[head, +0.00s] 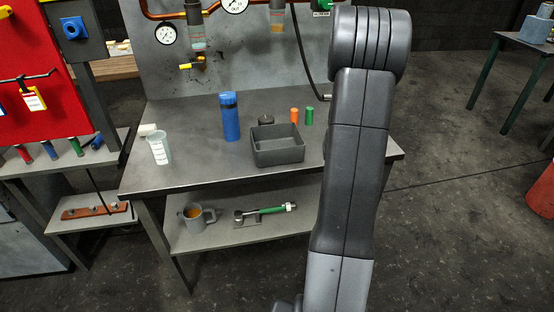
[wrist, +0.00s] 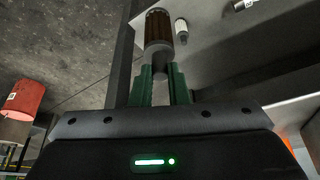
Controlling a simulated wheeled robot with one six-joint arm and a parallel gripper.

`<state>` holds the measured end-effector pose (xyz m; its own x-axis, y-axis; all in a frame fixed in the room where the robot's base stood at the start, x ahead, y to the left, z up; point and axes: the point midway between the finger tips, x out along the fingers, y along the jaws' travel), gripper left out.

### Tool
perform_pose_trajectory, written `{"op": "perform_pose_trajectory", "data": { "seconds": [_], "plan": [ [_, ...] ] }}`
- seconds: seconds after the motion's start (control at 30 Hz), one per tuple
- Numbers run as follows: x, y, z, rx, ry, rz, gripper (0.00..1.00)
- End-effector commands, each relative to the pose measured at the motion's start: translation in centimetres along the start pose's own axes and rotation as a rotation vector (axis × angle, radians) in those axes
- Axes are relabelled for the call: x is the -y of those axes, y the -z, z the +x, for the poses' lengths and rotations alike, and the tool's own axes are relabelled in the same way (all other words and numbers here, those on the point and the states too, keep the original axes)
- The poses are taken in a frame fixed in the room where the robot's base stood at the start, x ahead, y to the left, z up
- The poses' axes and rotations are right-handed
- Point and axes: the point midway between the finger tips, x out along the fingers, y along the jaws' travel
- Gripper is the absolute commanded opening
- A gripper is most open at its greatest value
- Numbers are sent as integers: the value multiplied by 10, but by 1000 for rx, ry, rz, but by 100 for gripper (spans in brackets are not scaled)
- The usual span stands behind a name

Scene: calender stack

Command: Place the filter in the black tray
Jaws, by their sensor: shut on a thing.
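The filter (wrist: 159,28) is a brown ribbed cylinder with a grey neck, seen at the top of the wrist view. My gripper (wrist: 162,74) has green fingers shut on the filter's grey neck, and the ribbed body sticks out beyond the fingertips. In the head view my arm fills the right of the workbench, and the gripper and filter do not show. The black tray (head: 278,158) is a square open box on the workbench, left of my arm. The part of its inside that shows looks empty.
On the workbench (head: 200,170) stand a blue bottle (head: 230,118), a clear beaker (head: 160,148), and orange (head: 294,116) and green (head: 309,116) cylinders behind the tray. A mug (head: 193,218) is on the shelf below. The wrist view shows a small white bottle (wrist: 181,28).

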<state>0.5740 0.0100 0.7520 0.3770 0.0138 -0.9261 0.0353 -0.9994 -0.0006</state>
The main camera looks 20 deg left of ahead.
Motion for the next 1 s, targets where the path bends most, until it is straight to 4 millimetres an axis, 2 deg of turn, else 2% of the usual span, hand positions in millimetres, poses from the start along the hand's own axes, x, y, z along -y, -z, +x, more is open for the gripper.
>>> {"op": "perform_pose_trajectory", "data": {
  "seconds": [0.03,0.17,0.27,0.37,0.5,0.6,0.8,1.0],
  "plan": [
    [10,3,-14,-8,13,-25,0],
    [35,2,-39,-9,42,-96,0],
    [60,0,-66,-11,73,-169,0],
    [93,-1,-100,-14,112,-263,0],
    [149,-5,-158,-14,181,-427,0],
    [181,-8,-190,-11,218,-522,0],
    [227,-11,-238,-8,274,-656,0],
    [261,-13,-275,-7,314,-758,0]
  ]
}}
